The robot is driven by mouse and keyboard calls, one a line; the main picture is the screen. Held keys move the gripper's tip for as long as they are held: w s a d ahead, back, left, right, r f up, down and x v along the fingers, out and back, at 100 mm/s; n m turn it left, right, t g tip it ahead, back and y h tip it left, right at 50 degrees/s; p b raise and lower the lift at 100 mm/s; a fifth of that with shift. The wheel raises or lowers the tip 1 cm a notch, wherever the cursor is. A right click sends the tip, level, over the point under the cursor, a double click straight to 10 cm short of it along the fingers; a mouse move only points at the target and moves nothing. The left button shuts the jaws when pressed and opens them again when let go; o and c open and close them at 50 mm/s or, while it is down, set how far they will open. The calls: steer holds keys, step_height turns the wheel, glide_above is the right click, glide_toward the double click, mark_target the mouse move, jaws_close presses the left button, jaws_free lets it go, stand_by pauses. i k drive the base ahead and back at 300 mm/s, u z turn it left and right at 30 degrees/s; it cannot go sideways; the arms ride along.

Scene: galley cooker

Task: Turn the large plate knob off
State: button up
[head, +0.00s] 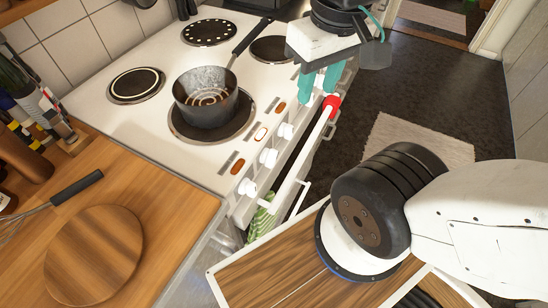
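The white cooker's front panel carries a row of white knobs: one at the near end (247,187), one in the middle (268,157) and one farther along (285,130). I cannot tell which belongs to the large plate. My gripper (317,91) points down at the far end of this row, with its two teal fingers a little apart. Whether a knob is between the fingertips is hidden. A dark saucepan (207,98) stands on the near front hot plate (178,125), its handle pointing to the back right.
A white rail (305,158) with a red end (332,101) runs along the cooker front, close to my fingers. Three other plates are bare. A wooden counter with a round board (94,254) and whisk (77,188) lies left. A mat (418,138) covers floor at right.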

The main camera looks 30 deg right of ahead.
mark_target(268, 156)
steer(key=z, duration=0.5)
steer(key=k, duration=1.05)
steer(key=u, duration=0.3)
